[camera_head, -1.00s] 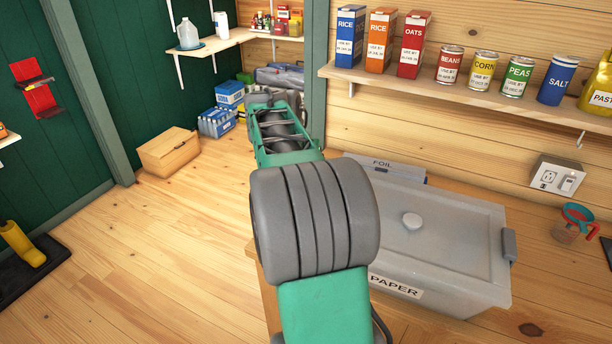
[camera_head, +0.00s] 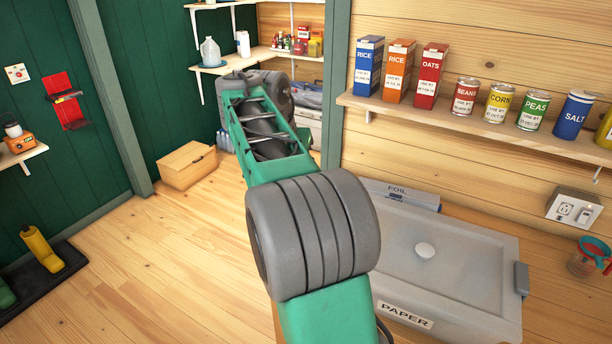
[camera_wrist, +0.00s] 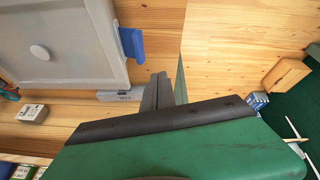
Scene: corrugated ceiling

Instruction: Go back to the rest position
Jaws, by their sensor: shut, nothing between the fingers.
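My gripper (camera_wrist: 158,92) shows in the wrist view as dark fingers past the edge of its green body. The fingers are shut and empty, with wooden surfaces in view behind them. In the head view my green and grey arm rises from the bottom middle and reaches up and away to the left. My gripper itself cannot be made out there. I see nothing held.
A grey lidded bin labelled PAPER (camera_head: 452,272) stands right of my arm, with a FOIL box (camera_head: 405,194) behind it. A shelf (camera_head: 455,116) with boxes and cans runs above. A wooden box (camera_head: 187,166) sits on the left floor, which is mostly clear.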

